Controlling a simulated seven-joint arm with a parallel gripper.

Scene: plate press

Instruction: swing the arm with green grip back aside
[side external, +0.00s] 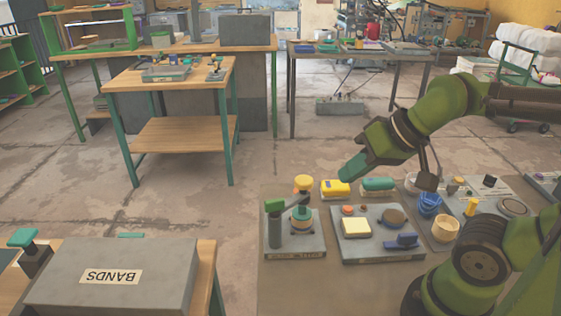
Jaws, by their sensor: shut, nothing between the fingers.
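The press (295,243) stands at the near left of the work table, on a grey base plate. Its swing arm carries a green grip (275,204) at the left end, above a dark upright post. My gripper (347,173) is shut and empty. It points down and left in the air, to the right of the press and apart from the green grip, near a yellow block (336,188).
Right of the press is another grey plate (380,252) with a cream square, a dark disc and a blue piece. A grey box marked BANDS (70,285) sits at lower left.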

